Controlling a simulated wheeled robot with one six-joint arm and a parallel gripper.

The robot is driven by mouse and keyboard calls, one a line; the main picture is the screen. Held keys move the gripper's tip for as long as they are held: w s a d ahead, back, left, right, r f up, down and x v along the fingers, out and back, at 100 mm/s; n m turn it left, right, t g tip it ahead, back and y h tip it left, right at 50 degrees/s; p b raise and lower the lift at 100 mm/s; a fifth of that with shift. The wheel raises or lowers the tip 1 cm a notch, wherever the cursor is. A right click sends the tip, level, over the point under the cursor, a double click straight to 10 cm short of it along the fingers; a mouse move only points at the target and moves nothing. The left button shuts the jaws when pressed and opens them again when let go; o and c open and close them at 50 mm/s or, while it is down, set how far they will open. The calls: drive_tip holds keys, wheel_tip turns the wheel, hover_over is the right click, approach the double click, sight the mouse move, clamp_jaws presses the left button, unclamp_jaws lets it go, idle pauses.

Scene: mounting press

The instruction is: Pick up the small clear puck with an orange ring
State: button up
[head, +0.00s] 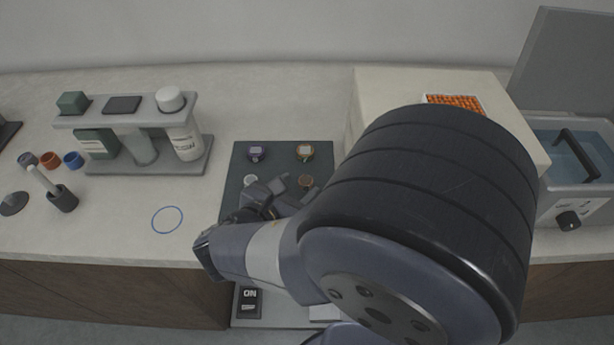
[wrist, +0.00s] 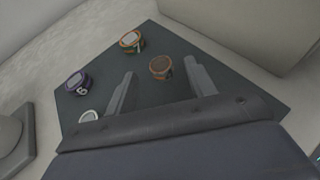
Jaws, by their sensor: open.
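Two orange-ringed pucks sit on the right side of a dark mat (head: 240,172). The front one (head: 305,181) has a dull brown, see-through-looking middle; the back one (head: 304,151) has a pale label on top. Both show in the wrist view, the front puck (wrist: 160,67) and the labelled one (wrist: 131,40). My gripper (wrist: 160,65) is open and empty. In the wrist view its fingertips appear on either side of the front puck, which lies just beyond them; the height gap is unclear. In the head view my arm hides much of the mat's right and front.
A purple puck (head: 256,153) and a pale clear puck (head: 250,180) sit on the mat's left side. A rack with bottles (head: 150,165) stands left. A pale box (head: 370,90) and a water bath (head: 590,185) stand right. A blue ring (head: 167,220) marks clear counter.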

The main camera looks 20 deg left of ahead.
sight(306, 183)
drive_tip(key=shift+x, duration=1.15)
drive_tip(key=shift+c, duration=0.3)
drive_tip(key=c, duration=1)
